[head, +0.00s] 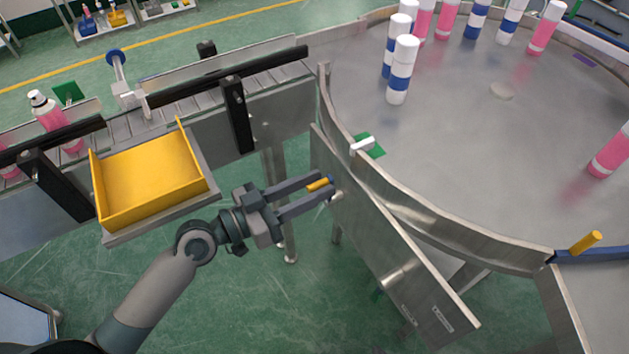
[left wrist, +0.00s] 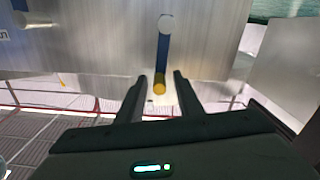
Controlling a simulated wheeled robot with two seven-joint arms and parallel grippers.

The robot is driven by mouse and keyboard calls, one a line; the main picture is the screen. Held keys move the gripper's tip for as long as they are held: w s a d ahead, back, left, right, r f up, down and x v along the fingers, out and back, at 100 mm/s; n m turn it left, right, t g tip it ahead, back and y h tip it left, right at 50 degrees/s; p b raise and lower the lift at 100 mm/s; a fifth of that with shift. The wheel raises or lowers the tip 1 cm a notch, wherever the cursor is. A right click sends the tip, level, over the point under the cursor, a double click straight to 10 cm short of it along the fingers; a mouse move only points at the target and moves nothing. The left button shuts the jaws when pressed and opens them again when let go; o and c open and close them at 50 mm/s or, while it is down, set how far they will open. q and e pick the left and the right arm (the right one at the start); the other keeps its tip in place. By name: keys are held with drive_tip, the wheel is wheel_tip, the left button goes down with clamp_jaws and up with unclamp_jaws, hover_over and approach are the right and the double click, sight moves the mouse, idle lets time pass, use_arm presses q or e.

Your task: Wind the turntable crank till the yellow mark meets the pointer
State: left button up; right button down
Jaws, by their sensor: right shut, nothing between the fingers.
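The turntable (head: 480,130) is a wide grey metal disc with a raised rim. A white pointer (head: 362,144) sits at its near left rim, over a green patch (head: 374,151). My right gripper is out of view.
Pink, white and blue cans (head: 404,70) stand on the disc's far side, and one pink can (head: 610,152) at the right. A yellow tray (head: 150,180) and a conveyor (head: 200,92) lie at the left.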

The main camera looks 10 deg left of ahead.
use_arm(q)
drive_tip(key=shift+w+d, duration=0.15)
clamp_jaws()
